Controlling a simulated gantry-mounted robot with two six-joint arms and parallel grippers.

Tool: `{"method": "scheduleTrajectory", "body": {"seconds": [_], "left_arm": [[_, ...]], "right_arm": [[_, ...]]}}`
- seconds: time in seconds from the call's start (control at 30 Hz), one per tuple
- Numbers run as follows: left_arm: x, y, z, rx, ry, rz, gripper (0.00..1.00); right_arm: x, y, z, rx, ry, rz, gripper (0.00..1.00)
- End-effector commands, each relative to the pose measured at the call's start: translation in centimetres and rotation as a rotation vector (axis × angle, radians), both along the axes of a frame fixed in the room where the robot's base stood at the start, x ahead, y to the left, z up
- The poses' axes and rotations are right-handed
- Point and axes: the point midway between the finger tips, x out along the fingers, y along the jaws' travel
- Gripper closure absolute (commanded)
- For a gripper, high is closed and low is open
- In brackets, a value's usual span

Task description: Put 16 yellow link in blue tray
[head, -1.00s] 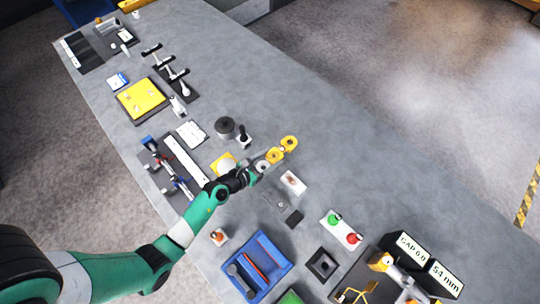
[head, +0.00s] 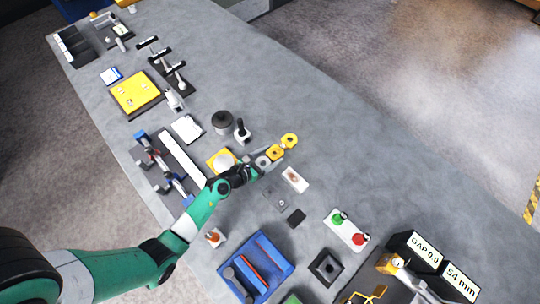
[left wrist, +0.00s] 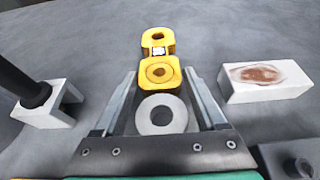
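My left gripper (head: 268,158) is low at the bench. Its two fingers stand apart on either side of the near yellow part, with visible gaps, in the left wrist view (left wrist: 163,76). The blue tray (head: 277,246) is at the lower middle of the head view, with a red bar and a dark tool inside. My right gripper is not in view.
A white block with a brown patch (left wrist: 266,82) lies right of the link. A black-handled piece on a white base (left wrist: 42,106) is to the left. Bench beyond the link is clear.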

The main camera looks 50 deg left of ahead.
Motion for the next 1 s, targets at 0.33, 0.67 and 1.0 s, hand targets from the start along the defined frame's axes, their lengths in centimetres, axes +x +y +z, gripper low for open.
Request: {"method": "scheduleTrajectory", "body": {"seconds": [0.33,0.67,1.0], "left_arm": [[0.0,0.0,0.1,0.0,-0.001,0.0,0.05],[-4.0,-0.1,2.1,-0.001,0.002,0.004,0.05],[-10.4,-0.4,4.6,-0.001,0.001,0.004,0.05]], "right_arm": [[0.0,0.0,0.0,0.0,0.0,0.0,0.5],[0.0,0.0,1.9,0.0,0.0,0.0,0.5],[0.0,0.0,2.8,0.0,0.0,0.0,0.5]]}}
